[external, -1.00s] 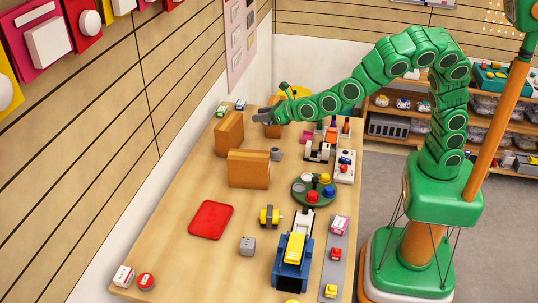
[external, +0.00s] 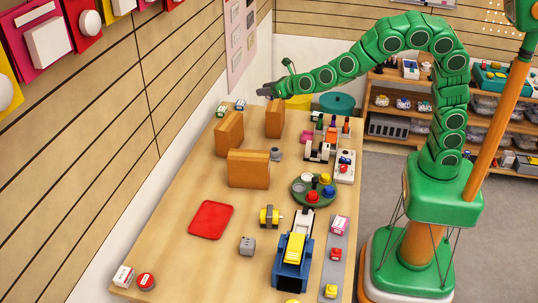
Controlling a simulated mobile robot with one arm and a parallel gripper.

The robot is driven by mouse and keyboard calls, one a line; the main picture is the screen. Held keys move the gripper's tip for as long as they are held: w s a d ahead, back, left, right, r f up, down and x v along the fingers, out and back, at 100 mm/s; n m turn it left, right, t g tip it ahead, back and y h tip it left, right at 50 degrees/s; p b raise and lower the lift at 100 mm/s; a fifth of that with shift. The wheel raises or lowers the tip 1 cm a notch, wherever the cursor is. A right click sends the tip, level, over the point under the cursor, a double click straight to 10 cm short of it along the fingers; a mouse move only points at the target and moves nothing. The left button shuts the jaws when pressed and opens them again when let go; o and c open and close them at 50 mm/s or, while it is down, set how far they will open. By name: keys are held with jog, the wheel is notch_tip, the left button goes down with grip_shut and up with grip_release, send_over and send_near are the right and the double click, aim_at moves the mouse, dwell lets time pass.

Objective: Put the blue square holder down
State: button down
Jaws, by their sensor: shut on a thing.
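My gripper (external: 265,91) is in the external view, at the end of my green arm, raised above the far left end of the wooden table (external: 180,262). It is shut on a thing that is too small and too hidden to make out. I cannot pick out the blue square holder for certain.
Wooden blocks stand at the far end (external: 229,133), (external: 274,118) and further forward (external: 248,169). A red tray (external: 211,220), a green round tray (external: 299,187) and a blue and yellow device (external: 293,262) lie nearer. Bare table surrounds the red tray.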

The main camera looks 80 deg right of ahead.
jog(key=s+a+f+m+g+h, duration=0.1)
jog(key=s+a+f+m+h, duration=0.1)
jog(key=s+a+f, duration=0.7)
jog(key=s+a+f+m+g+h, duration=0.1)
jog(key=s+a+f+m+h, duration=0.15)
jog(key=s+a+f, duration=0.75)
send_over(267, 187)
jog(key=s+a, duration=0.2)
jog(key=s, duration=0.2)
jog(key=shift+y, duration=0.35)
jog(key=f, duration=0.5)
jog(key=shift+s+d, duration=0.15)
jog(key=shift+d, duration=0.05)
jog(key=shift+w+a+f, duration=0.2)
jog(key=shift+w+f, duration=0.4)
jog(key=shift+f, duration=1.7)
